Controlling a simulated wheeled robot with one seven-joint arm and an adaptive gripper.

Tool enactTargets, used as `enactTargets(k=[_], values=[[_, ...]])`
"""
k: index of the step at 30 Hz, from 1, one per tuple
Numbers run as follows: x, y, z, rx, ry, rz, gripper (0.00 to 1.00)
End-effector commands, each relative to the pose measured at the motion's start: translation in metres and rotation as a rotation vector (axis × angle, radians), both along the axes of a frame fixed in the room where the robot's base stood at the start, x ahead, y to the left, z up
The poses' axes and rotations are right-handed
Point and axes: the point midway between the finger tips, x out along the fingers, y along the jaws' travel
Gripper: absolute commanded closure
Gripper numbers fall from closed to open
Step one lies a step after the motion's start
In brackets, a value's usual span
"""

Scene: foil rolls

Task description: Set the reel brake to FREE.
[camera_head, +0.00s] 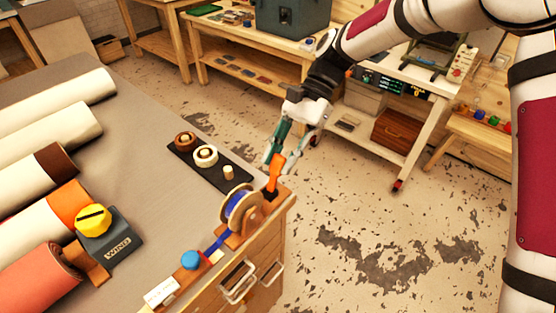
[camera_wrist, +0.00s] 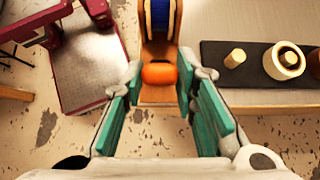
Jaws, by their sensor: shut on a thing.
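The reel brake looks to be the orange lever (camera_head: 273,178) at the table's right corner, beside the reel (camera_head: 241,211) of blue foil. The lever stands roughly upright in the head view. My gripper (camera_head: 279,160) comes down over its top with the teal fingers on either side, shut on it. In the wrist view the rounded orange lever end (camera_wrist: 160,75) sits between the fingertips of my gripper (camera_wrist: 160,82). The fingers hide part of the lever. I cannot read any FREE marking.
A black tray (camera_head: 237,178) with spools and a peg lies left of my gripper. A WIND box with a yellow knob (camera_head: 93,219) and large rolls lie left. Open floor is right.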

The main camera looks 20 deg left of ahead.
Motion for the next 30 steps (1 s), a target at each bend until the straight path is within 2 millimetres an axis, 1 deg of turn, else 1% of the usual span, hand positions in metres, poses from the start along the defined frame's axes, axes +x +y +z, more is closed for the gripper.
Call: enactTargets(k=[1, 10, 27, 28, 29, 30], values=[[0.0040, -0.0018, -0.0065, 0.008, 0.029, -0.001, 1.00], [0.0103, -0.0048, -0.0100, 0.055, 0.139, 0.001, 1.00], [0.0116, -0.0058, -0.0102, 0.066, 0.166, 0.000, 1.00], [0.0116, -0.0058, -0.0102, 0.066, 0.165, 0.000, 0.69], [0.0116, -0.0058, -0.0103, 0.066, 0.165, 0.000, 0.62], [0.0116, -0.0058, -0.0101, 0.066, 0.165, 0.000, 0.53]])
